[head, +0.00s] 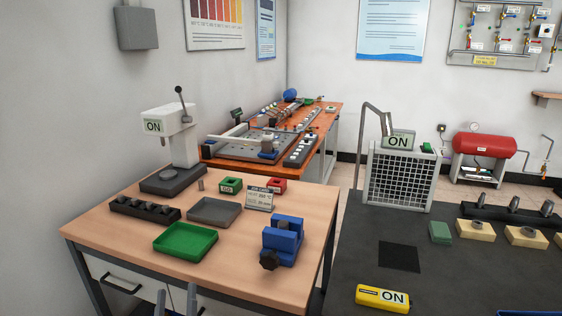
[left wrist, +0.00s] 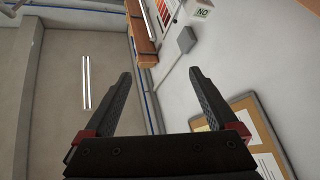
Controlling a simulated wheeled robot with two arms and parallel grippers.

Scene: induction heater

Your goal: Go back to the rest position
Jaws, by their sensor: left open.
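My left gripper (head: 176,297) shows at the bottom edge of the head view, only its two fingertips, apart and in front of the wooden workbench (head: 120,232). In the left wrist view, the left gripper (left wrist: 160,76) has its two dark fingers spread wide with nothing between them. Beyond them are a pale wall and a grey box (left wrist: 186,40). The rest of the left arm is out of the head view. My right gripper shows in neither view.
The workbench carries a green tray (head: 185,241), a grey tray (head: 214,210), a blue vise (head: 283,241) and a white press (head: 170,138). On the right, a dark table (head: 345,240) holds a caged heater (head: 400,178) and a yellow device (head: 382,298).

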